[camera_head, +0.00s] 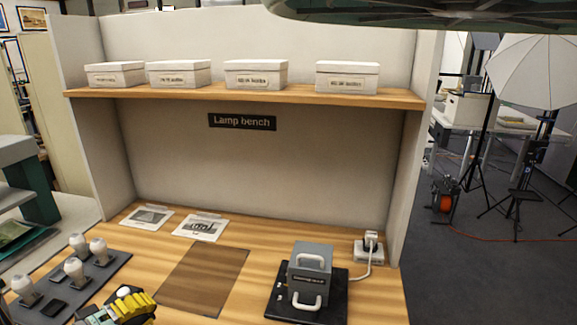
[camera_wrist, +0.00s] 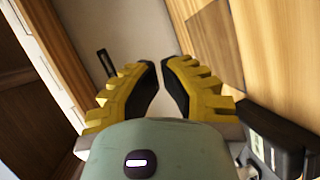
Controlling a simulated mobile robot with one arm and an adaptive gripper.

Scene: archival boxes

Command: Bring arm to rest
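My gripper (camera_head: 142,303) shows at the lower left of the head view, over the front of the wooden bench near the lamp tray. Its yellow ribbed fingers with black pads also show in the wrist view (camera_wrist: 162,68). The fingertips are close together with a narrow gap, and nothing shows between them. A small white round thing (camera_head: 123,291) shows beside the fingers in the head view; I cannot tell whether they touch.
A dark tray (camera_head: 103,272) with several white bulbs lies left on the bench. A brown mat (camera_head: 200,278) is bare. A grey device (camera_head: 312,262) on a black base stands right, by a plugged socket (camera_head: 369,250). White boxes (camera_head: 256,74) line the shelf (camera_head: 300,97) above.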

